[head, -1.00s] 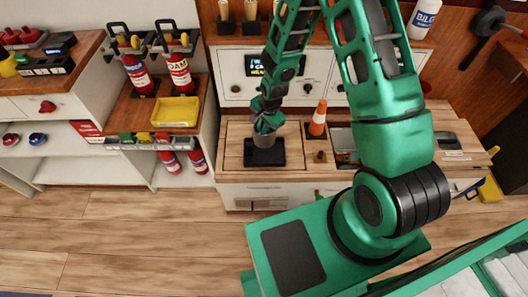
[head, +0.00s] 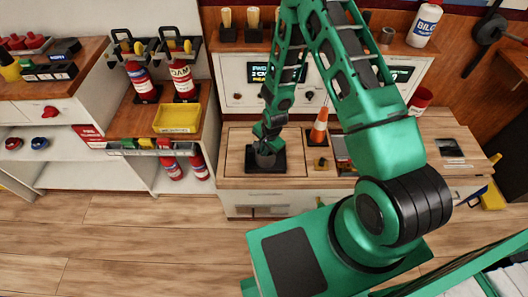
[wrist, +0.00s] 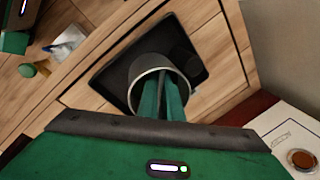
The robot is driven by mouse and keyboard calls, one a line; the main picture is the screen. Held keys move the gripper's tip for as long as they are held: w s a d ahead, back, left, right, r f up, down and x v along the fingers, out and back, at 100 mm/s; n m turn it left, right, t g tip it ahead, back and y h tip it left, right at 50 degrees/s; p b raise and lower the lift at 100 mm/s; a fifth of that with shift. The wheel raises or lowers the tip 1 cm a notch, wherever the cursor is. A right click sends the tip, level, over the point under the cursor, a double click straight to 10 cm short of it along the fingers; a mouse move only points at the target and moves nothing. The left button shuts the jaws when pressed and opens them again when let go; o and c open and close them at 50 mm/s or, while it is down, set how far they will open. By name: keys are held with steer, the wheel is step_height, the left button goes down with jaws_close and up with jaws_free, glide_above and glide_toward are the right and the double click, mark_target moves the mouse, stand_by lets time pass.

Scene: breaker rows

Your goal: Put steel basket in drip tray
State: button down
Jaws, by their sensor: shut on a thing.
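The steel basket (wrist: 184,76) is a round open cup with a bright metal rim. It stands on a black square base (head: 279,166) on the left part of the wooden counter. My gripper (head: 264,146) has come down onto it from above and is shut on it. In the wrist view the green fingers (wrist: 161,103) reach down at the basket's rim; which part they pinch is hard to tell. A shallow yellow tray (head: 177,119), which looks like the drip tray, lies empty on the wooden shelf to the left.
An orange cone (head: 319,126) stands just right of the basket. Two red extinguishers (head: 183,80) stand behind the yellow tray, below black brackets. A white panel with a screen (head: 258,73) rises behind the counter. A red cup (head: 420,99) stands at the right.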

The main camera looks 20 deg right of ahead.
steer(key=c, duration=1.9)
jaws_free()
steer(key=shift+c, duration=0.2)
step_height(320, 180, up, 12)
steer(key=s+d, duration=0.1)
steer(key=s, duration=0.1)
steer(key=shift+s, duration=0.1)
